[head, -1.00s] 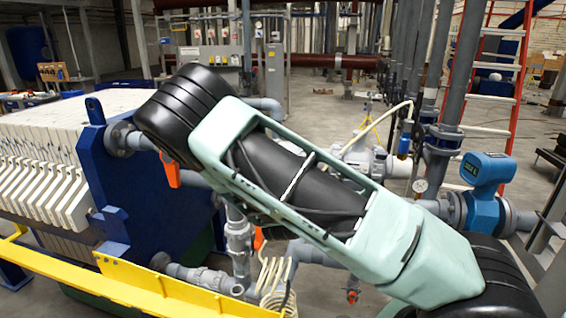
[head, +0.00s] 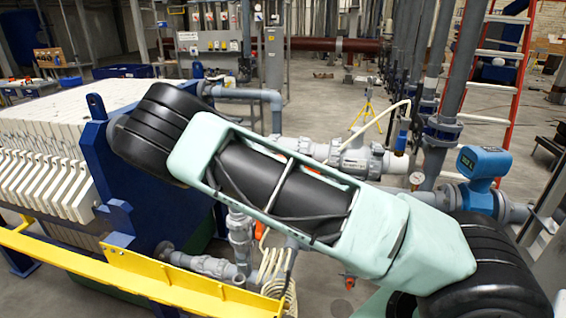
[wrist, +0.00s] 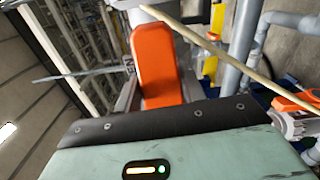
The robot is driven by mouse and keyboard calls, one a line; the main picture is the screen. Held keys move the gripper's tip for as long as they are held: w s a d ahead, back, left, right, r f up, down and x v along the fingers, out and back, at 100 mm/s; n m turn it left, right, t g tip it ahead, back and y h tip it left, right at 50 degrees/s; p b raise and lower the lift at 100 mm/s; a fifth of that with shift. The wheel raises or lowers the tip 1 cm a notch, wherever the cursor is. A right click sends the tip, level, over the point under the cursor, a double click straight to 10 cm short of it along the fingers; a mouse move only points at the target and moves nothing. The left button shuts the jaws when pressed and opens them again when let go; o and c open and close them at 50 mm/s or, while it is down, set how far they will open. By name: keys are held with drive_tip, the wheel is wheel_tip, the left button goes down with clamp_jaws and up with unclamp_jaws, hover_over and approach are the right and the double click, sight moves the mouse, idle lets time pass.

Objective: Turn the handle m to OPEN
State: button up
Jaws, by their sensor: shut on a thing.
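In the wrist view an orange handle (wrist: 155,62) stands upright, its lower end running down behind the black edge of my gripper (wrist: 160,118). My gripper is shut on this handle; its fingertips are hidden. A second orange handle (wrist: 298,101) is at the right of the wrist view, apart from my gripper. In the head view my arm hides my gripper and the held handle. A bit of orange (head: 262,230) shows below my arm there. I cannot read which handle is m.
The blue press end plate (head: 160,205) and white filter plates (head: 50,150) are at the left. A yellow rail (head: 150,280) crosses the front left. Grey pipes (head: 240,235), a coiled hose (head: 275,275) and a blue flow meter (head: 482,170) surround my arm.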

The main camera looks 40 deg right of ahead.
drive_tip(key=o, duration=1.1)
drive_tip(key=shift+w+r, duration=0.1)
drive_tip(key=shift+r, duration=0.3)
drive_tip(key=shift+f, duration=0.15)
drive_tip(key=shift+a, duration=0.2)
drive_tip(key=v, duration=0.7)
drive_tip(key=shift+d+f, duration=0.1)
drive_tip(key=shift+d, duration=0.05)
drive_tip(key=shift+f, duration=0.1)
